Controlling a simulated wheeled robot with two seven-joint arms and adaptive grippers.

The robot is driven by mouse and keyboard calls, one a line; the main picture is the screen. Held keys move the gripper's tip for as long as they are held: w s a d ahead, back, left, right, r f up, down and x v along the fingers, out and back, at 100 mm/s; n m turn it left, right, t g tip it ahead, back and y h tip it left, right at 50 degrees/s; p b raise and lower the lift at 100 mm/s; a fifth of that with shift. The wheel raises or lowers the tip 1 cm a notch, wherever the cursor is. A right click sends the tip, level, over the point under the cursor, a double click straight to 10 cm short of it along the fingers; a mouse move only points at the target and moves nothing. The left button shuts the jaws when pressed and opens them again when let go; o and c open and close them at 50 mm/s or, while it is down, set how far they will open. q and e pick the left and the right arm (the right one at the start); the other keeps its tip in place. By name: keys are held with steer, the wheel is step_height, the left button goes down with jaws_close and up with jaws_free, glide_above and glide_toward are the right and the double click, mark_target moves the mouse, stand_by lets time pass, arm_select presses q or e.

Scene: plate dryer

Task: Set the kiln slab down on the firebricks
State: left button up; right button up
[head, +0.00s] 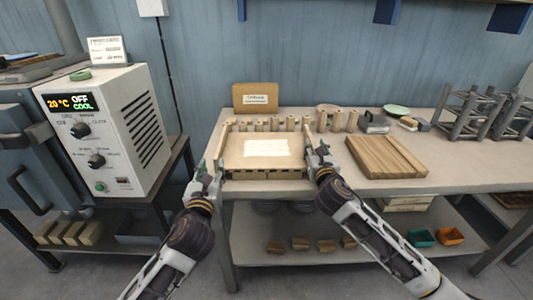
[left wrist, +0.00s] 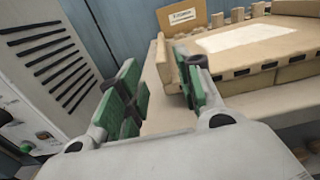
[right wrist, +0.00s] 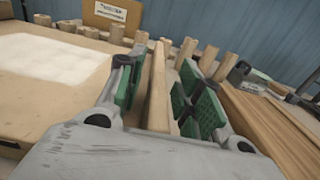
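The kiln slab (head: 240,153), a flat tan board with a white patch, lies level on the table's left part. It appears to rest on the tan firebricks (left wrist: 292,75) under its edge; small dark gaps run along that edge. An upright wooden strip stands at its left side (head: 221,143) and another at its right side (right wrist: 158,90). My left gripper (head: 208,170) is open at the left strip, with one finger close to it. My right gripper (head: 318,157) is open, its fingers on either side of the right strip with visible gaps.
Several short wooden posts (head: 262,124) line the back of the slab, with a sign board (head: 256,98) behind. Ribbed wooden boards (head: 380,157) lie right of my right gripper. A white control box (head: 110,125) stands left. The table's front right is clear.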

steer(key=s, duration=1.1)
steer(key=shift+s+d, duration=0.15)
steer(key=shift+s, duration=0.25)
arm_select(q)
steer(key=shift+s, duration=0.15)
steer(key=s+p, duration=0.1)
steer(key=s, duration=0.6)
steer(key=shift+s, duration=0.35)
arm_select(e)
steer(key=shift+r, duration=0.7)
arm_select(q)
steer(key=shift+d, duration=0.1)
arm_select(e)
steer(key=shift+s, duration=0.15)
stand_by(0.3)
arm_select(q)
steer(key=shift+r+p, duration=0.6)
steer(key=shift+p, duration=0.2)
arm_select(e)
steer(key=s, duration=0.7)
steer(key=shift+s+d, duration=0.15)
steer(key=shift+s, duration=0.2)
